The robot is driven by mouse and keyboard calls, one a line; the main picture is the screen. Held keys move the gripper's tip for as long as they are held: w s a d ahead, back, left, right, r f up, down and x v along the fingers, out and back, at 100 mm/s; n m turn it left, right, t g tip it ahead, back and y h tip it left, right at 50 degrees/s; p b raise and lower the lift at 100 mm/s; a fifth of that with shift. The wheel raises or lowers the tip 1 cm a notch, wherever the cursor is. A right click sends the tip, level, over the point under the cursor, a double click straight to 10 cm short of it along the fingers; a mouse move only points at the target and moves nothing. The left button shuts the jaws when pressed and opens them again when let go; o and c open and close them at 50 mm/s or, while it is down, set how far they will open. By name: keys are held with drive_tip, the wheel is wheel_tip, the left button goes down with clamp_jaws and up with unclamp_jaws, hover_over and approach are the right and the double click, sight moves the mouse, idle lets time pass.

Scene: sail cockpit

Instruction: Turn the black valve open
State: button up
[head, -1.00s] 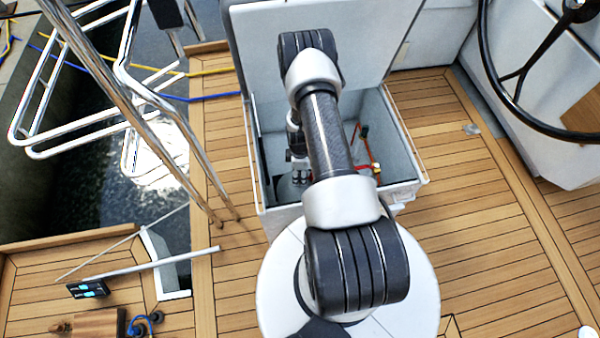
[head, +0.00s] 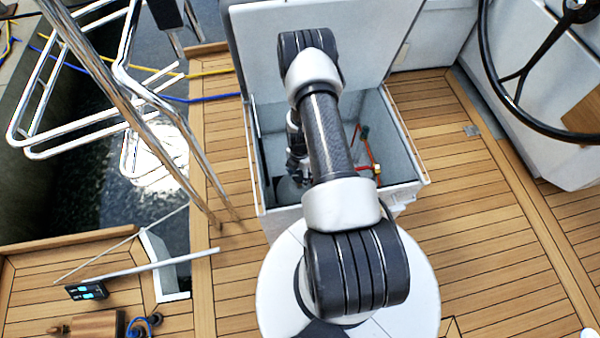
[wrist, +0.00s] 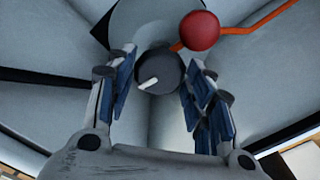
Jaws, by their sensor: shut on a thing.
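The black valve (wrist: 158,70) is a round dark knob with a short white mark on its face, in the upper middle of the wrist view. The white mark points down and to the left. My gripper (wrist: 162,78) has its blue-padded fingers on either side of the knob and is shut on it. Exact finger contact is hard to see. In the head view my wrist reaches down into the open locker (head: 404,150); the valve is not distinguishable there.
A red ball (wrist: 200,31) on an orange-red rod sits close beside the knob, near the right finger. Red piping (head: 368,150) runs inside the locker. The locker's raised lid (head: 375,30) and walls surround my arm. A steering wheel (head: 485,60) stands at the right.

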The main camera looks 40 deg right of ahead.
sight(300, 175)
drive_tip(key=shift+n, duration=0.9)
drive_tip(key=o, duration=1)
drive_tip(key=shift+r, duration=0.1)
wheel_tip(300, 175, up, 12)
drive_tip(key=shift+f, duration=0.1)
